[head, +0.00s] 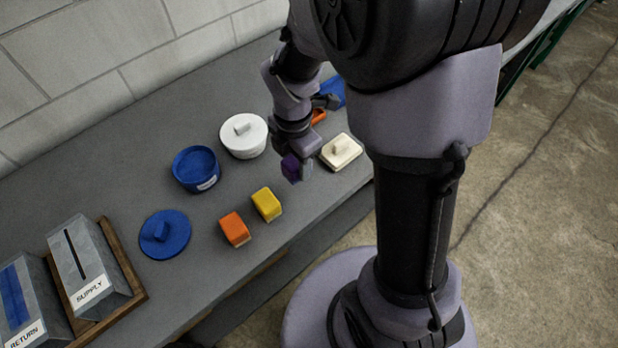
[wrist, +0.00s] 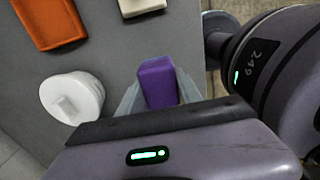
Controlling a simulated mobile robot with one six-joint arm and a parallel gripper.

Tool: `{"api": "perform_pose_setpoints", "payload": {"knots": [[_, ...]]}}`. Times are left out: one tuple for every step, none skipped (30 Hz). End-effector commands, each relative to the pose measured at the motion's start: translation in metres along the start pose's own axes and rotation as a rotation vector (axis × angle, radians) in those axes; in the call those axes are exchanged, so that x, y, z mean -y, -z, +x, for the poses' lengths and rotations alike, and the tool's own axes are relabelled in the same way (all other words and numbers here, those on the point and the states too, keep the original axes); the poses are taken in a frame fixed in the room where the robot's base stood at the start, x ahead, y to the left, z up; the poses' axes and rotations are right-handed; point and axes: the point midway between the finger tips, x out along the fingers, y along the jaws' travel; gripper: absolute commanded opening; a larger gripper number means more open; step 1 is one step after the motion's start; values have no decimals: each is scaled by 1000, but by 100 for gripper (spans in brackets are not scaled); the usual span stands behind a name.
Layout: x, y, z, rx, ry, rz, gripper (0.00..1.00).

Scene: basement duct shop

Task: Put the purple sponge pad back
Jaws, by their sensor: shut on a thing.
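The purple sponge pad (head: 290,168) is held in my gripper (head: 297,170) above the bench, just left of the cream lid. In the wrist view the purple pad (wrist: 157,82) sits between the two pale fingers, which are shut on it. A round blue container (head: 196,170) stands open to the left of my gripper, with a label on its side. A round blue lid (head: 165,236) with a knob lies on the bench in front of it. An orange block (head: 235,230) and a yellow block (head: 267,205) lie side by side nearer the front edge.
A white lidded pot (head: 243,136) stands behind the blocks. A cream lid (head: 340,152) with a knob lies right of my gripper. An orange container (head: 318,116) is partly hidden by my arm. SUPPLY (head: 88,262) and RETURN (head: 30,300) boxes stand at left in a wooden tray (head: 122,262).

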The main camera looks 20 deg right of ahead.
Motion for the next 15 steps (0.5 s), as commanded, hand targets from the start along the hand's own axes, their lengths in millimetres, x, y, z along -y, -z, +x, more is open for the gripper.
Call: {"api": "perform_pose_setpoints", "payload": {"knots": [[0, 0, 12, -1, 2, 0, 9], [0, 0, 15, 0, 1, 0, 9], [0, 0, 20, -1, 1, 1, 9], [0, 0, 24, -1, 1, 1, 9], [0, 0, 30, -1, 1, 0, 9], [1, 0, 39, -1, 3, 1, 9], [1, 0, 47, -1, 3, 0, 9], [0, 0, 54, -1, 2, 0, 9], [0, 0, 62, -1, 3, 1, 9], [0, 0, 65, 0, 1, 0, 9], [0, 0, 66, 0, 1, 1, 9], [0, 0, 64, 0, 0, 1, 9], [0, 0, 63, 0, -1, 1, 9], [0, 0, 62, 0, -1, 1, 9], [0, 0, 62, 0, -1, 1, 9]]}}
